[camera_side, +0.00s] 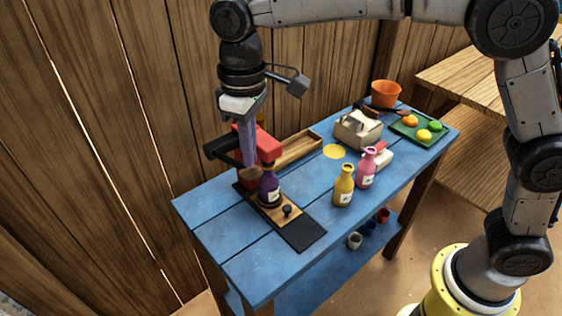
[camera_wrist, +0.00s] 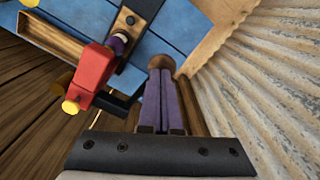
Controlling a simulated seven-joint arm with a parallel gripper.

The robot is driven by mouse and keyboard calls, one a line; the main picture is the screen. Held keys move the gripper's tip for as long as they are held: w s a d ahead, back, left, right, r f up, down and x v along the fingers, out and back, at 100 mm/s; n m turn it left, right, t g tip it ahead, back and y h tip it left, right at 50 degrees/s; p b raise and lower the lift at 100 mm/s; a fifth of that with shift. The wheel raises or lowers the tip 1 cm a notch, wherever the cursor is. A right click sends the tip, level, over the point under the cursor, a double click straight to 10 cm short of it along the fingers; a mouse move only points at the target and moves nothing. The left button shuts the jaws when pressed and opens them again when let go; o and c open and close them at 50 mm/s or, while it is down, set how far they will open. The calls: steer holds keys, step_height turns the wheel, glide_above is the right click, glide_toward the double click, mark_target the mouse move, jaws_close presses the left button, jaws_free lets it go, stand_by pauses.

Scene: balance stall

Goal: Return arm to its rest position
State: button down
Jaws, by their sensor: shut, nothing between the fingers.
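My gripper (camera_side: 249,163) is shut and empty, with its purple fingers pointing down beside the red press at the left end of the blue table (camera_side: 232,196). In the wrist view its fingers (camera_wrist: 160,75) lie together. A brown rounded wooden piece (camera_wrist: 161,62) shows at their tips; I cannot tell whether they touch it. The red press (camera_side: 268,147) has a black arm (camera_side: 222,147) and also shows in the wrist view (camera_wrist: 93,72). A purple bottle (camera_side: 269,190) stands upright beside the press on a wooden slide over a black base (camera_side: 303,235).
A yellow bottle (camera_side: 343,188) and pink bottle (camera_side: 365,170) stand mid-table. Behind are a wooden tray (camera_side: 298,149), a beige carton (camera_side: 357,130), an orange pot (camera_side: 386,94) and a green tray (camera_side: 437,136) with fruit. A plank wall (camera_side: 110,110) stands close behind my gripper.

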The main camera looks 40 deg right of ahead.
steer(key=s+d+r+m+t, duration=0.2)
steer(key=s+d+r, duration=0.25)
steer(key=d, duration=0.35)
steer(key=s+d+r+m+t, duration=0.1)
steer(key=s+d+r+m, duration=0.1)
steer(key=s+d+r, duration=0.5)
steer(key=s+d+f+m+t, duration=0.2)
steer(key=s+d+f, duration=0.7)
steer(key=s+f, duration=0.2)
steer(key=shift+s+t, duration=0.2)
steer(key=shift+t, duration=0.1)
